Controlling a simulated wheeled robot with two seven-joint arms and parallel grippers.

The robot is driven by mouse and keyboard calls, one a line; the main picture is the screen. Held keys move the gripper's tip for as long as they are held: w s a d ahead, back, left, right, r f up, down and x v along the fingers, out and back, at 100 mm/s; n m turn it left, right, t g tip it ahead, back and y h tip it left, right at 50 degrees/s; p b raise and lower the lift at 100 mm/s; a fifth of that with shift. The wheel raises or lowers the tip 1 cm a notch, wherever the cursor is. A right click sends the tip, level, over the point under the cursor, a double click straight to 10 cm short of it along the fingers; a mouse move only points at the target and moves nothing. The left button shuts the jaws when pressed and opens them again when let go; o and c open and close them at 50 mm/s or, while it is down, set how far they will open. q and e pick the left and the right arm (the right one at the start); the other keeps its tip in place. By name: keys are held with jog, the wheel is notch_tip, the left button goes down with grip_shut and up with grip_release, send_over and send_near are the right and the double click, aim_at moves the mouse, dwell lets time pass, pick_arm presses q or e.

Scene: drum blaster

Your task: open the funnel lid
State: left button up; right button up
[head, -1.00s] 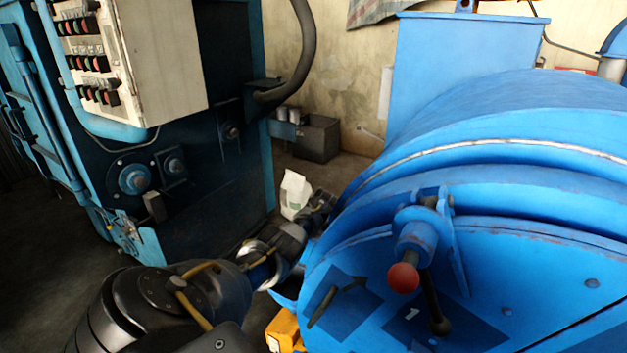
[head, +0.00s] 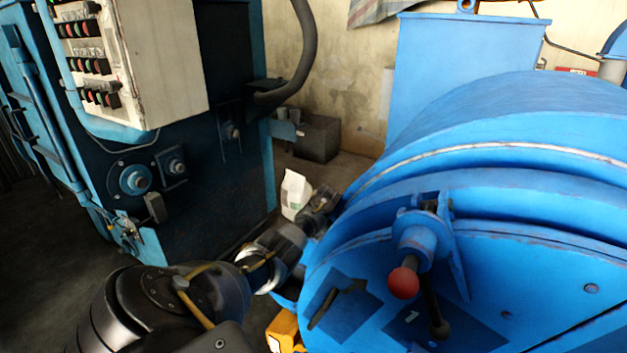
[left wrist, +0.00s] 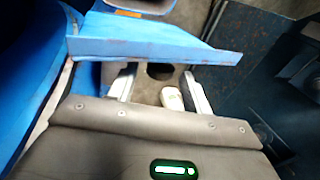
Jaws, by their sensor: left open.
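A tall blue box-shaped funnel (head: 460,55) rises behind the blue drum (head: 510,130). Its lid cannot be made out clearly in the head view. My left gripper (head: 328,200) reaches low along the drum's left side, partly hidden by my own arm. In the left wrist view my left gripper (left wrist: 160,82) is open, with nothing held between its fingers. A blue metal panel (left wrist: 150,38) crosses just beyond the fingertips there. I cannot tell whether this panel is the funnel lid or whether the fingers touch it. My right gripper is not in view.
A dark blue machine with a control panel (head: 165,60) stands at the left. A white bag (head: 295,193) stands on the floor near my left gripper. A dark bin (head: 317,138) sits by the back wall. A red-knobbed lever (head: 403,282) projects from the drum's front.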

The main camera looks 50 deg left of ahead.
pick_arm(q)
jog(key=v, duration=0.8)
jog(key=shift+r, duration=0.15)
jog(key=shift+d, duration=0.1)
